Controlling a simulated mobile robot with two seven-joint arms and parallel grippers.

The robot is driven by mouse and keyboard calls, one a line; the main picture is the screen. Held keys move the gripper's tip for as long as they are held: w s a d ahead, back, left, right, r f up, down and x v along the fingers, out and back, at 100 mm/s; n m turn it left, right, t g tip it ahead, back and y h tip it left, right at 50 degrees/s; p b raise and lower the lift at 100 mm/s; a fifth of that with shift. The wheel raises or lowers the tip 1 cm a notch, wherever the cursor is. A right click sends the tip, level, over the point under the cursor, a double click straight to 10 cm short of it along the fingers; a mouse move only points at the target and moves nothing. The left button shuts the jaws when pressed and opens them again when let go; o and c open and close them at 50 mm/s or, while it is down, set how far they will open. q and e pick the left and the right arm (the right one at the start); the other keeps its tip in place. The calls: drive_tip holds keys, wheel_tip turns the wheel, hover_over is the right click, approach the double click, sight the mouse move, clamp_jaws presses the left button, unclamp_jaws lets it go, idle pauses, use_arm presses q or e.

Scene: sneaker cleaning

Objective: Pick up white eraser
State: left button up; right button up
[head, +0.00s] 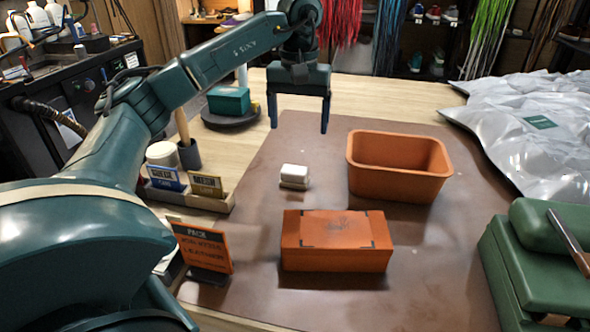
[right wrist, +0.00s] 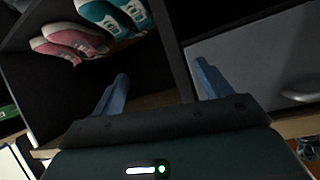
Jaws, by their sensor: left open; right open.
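The white eraser (head: 295,172) is a small white block with a tan lower layer. In the head view it lies on the brown mat (head: 250,265), left of the orange bin and behind the orange box. My left gripper (head: 299,127) is open and empty, pointing down above the far part of the mat, behind the eraser and apart from it. My right gripper (right wrist: 160,90) shows only in the right wrist view. It is open and empty, in front of a dark shelf with shoes. The eraser is not in that view.
An orange bin (head: 399,192) and an orange box (head: 335,252) stand on the mat. A small sign (head: 203,249) and a card holder (head: 188,199) are at left. A green case (head: 540,270) is at right. Silver bags (head: 530,110) lie at the back right.

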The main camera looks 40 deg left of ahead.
use_arm(q)
hover_over(294, 169)
drive_tip(key=f, duration=0.7)
drive_tip(key=shift+w+d, duration=0.15)
drive_tip(key=shift+w, duration=0.25)
drive_tip(key=f, duration=0.4)
drive_tip(key=shift+s+f, duration=0.3)
drive_tip(key=shift+s, duration=0.1)
drive_tip(key=shift+f, duration=0.5)
drive_tip(key=c, duration=1.1)
